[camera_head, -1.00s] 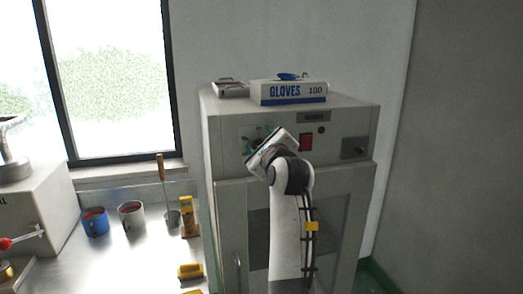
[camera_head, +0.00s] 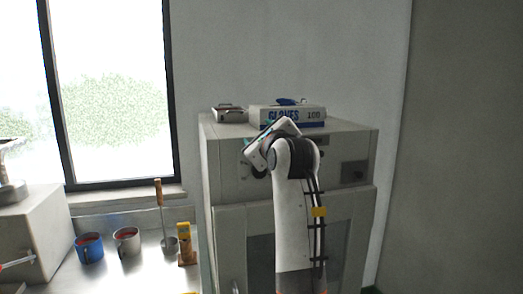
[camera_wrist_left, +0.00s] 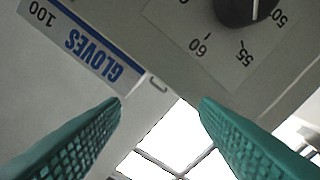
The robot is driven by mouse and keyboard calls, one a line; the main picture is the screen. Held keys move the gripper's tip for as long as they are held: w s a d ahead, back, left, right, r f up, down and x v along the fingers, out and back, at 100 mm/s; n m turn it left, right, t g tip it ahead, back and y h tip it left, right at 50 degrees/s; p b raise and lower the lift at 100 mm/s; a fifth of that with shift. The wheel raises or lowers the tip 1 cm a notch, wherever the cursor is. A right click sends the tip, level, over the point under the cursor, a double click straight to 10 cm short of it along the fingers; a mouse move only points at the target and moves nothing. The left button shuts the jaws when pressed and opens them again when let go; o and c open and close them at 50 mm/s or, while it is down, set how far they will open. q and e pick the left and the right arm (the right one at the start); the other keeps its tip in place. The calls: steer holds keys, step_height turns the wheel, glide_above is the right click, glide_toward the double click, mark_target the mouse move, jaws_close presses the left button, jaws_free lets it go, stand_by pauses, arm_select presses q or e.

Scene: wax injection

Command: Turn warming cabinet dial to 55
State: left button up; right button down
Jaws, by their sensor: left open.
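The warming cabinet (camera_head: 229,226) is pale grey and stands against the wall in the head view. Its black dial (camera_wrist_left: 240,9) shows at the top of the left wrist view, partly cut off, on a scale plate (camera_wrist_left: 198,22) with 50, 55 and 60 printed. I cannot read the dial's setting surely. My left gripper (camera_wrist_left: 162,106) is open, with two teal fingers and nothing between them. The dial lies beyond the fingertips, outside the gap. In the head view the left gripper (camera_head: 262,147) is at the cabinet's upper front, and my arm hides the dial. My right gripper is not in view.
A glove box (camera_head: 312,115) and a small metal case (camera_head: 229,114) sit on the cabinet top, close to my gripper. Two mugs, one blue (camera_head: 89,248), and a wooden-handled tool (camera_head: 158,192) stand on the bench at left.

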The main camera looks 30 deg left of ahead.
mark_target(263, 174)
arm_select(q)
steer(key=s+d+f+m, duration=0.7)
steer(key=d+f+m, duration=0.1)
steer(key=d+f, duration=0.1)
steer(key=p+x, duration=0.4)
steer(key=x, duration=0.6)
steer(key=shift+w+a+f, duration=0.15)
steer(key=shift+w+a, duration=0.05)
steer(key=shift+w+a+f, duration=0.15)
steer(key=shift+w+a, duration=0.25)
